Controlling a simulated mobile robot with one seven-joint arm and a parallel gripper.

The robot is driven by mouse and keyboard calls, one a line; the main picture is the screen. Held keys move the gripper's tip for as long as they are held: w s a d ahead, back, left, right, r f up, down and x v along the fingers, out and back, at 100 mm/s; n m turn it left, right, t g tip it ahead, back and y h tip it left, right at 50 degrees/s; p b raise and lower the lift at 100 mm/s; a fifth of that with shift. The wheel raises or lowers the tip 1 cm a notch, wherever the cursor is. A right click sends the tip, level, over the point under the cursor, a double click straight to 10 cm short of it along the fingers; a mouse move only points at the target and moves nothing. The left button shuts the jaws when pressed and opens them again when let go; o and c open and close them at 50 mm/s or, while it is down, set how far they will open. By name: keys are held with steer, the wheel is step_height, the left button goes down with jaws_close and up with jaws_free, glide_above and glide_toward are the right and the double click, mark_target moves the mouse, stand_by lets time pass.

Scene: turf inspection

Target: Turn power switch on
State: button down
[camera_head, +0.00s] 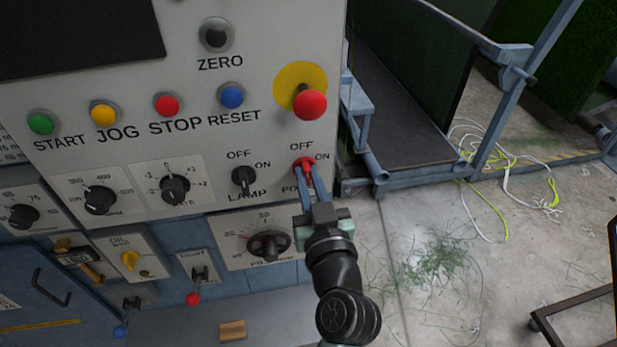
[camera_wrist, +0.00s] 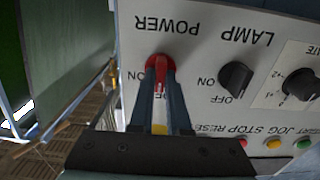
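The red power switch (camera_head: 304,164) is a rotary knob on the grey control panel, below the red mushroom button, with OFF above it and ON to its right. In the wrist view the panel is upside down, and the red knob (camera_wrist: 157,68) sits under the POWER label. Its handle looks upright, in line with OFF. My gripper (camera_head: 309,178) reaches the knob from below right. Its two narrow fingers (camera_wrist: 160,92) lie on both sides of the handle with little gap, and look shut on it. The fingers partly hide the knob and its labels.
The black lamp switch (camera_head: 243,180) is close to the left of the power switch. The red mushroom button (camera_head: 310,104) juts out above. Further knobs and coloured buttons fill the panel leftward. Open floor with cables (camera_head: 510,185) and grass clippings lies to the right.

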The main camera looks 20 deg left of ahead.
stand_by(0.5)
steer(key=m, duration=0.4)
steer(key=shift+d+m, duration=0.1)
steer(key=shift+m, duration=0.3)
steer(key=m, duration=0.4)
steer(key=shift+w+m, duration=0.1)
steer(key=shift+m, duration=0.2)
steer(key=m+p, duration=0.1)
steer(key=m, duration=0.3)
steer(key=shift+f, duration=0.1)
steer(key=shift+f+m+p, duration=0.15)
steer(key=shift+m+p, duration=0.7)
steer(key=shift+m, duration=1.35)
steer(key=c, duration=0.9)
jaws_free()
steer(key=shift+d, duration=0.1)
